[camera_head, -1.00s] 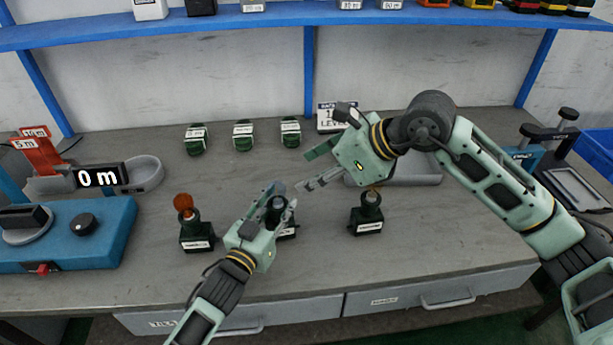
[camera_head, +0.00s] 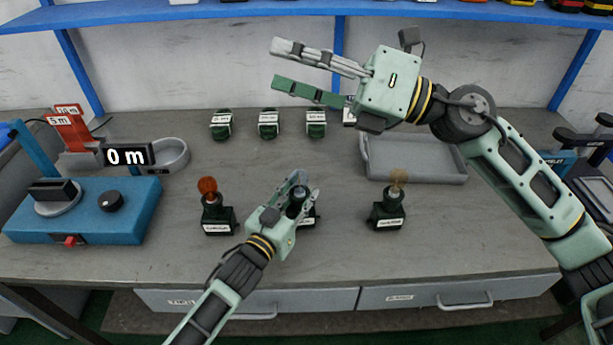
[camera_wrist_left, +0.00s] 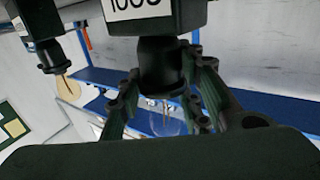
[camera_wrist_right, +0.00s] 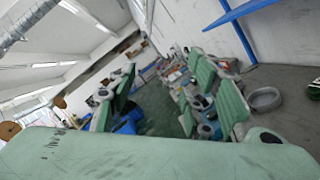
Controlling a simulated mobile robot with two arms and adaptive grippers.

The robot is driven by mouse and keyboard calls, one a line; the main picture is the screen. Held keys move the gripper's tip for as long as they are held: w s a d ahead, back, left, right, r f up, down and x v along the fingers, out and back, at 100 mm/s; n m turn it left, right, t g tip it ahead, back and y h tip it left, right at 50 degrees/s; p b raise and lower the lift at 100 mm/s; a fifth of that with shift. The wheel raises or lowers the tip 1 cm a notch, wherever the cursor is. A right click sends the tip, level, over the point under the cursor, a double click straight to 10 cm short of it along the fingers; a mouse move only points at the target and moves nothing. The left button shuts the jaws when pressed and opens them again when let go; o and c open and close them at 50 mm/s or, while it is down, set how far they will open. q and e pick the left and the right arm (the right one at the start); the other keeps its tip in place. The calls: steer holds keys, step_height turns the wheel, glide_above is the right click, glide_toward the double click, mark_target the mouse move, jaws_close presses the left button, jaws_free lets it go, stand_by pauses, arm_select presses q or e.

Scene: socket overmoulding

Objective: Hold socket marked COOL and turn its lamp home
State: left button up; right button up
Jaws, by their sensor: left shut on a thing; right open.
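The middle socket (camera_head: 309,218) stands on the bench, dark green with a white label. Its label shows upside down and partly cut off in the left wrist view (camera_wrist_left: 138,8) and appears to read COOL. My left gripper (camera_head: 303,184) is shut around this socket's neck (camera_wrist_left: 160,62). A faint clear bulb shape (camera_wrist_left: 166,121) shows beyond the fingers; how far it is seated cannot be told. My right gripper (camera_head: 277,64) is open and empty, raised behind and above the middle socket; its spread fingers fill the right wrist view (camera_wrist_right: 160,92).
A socket with an orange lamp (camera_head: 207,187) stands left, and one with a pale clear-tan lamp (camera_head: 398,177) stands right. Several dark green labelled pieces (camera_head: 268,124) stand behind. A grey tray (camera_head: 415,175) lies back right, a blue device (camera_head: 85,210) left. A blue shelf (camera_head: 250,14) runs above.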

steer(key=w+d+r+m+t+h, duration=0.2)
steer(key=w+d+r+m+t, duration=0.55)
steer(key=m+t, duration=0.5)
steer(key=w+d+f+m+t+h, duration=0.1)
steer(key=w+d+f+m+h, duration=0.3)
steer(key=m, duration=0.5)
steer(key=m+g+h, duration=0.6)
steer(key=m+g, duration=0.3)
steer(key=g, duration=0.5)
glide_toward(307, 177)
steer(key=x, duration=1)
steer(key=shift+w+a+f, duration=0.1)
steer(key=shift+w+f, duration=0.05)
steer(key=shift+f, duration=0.1)
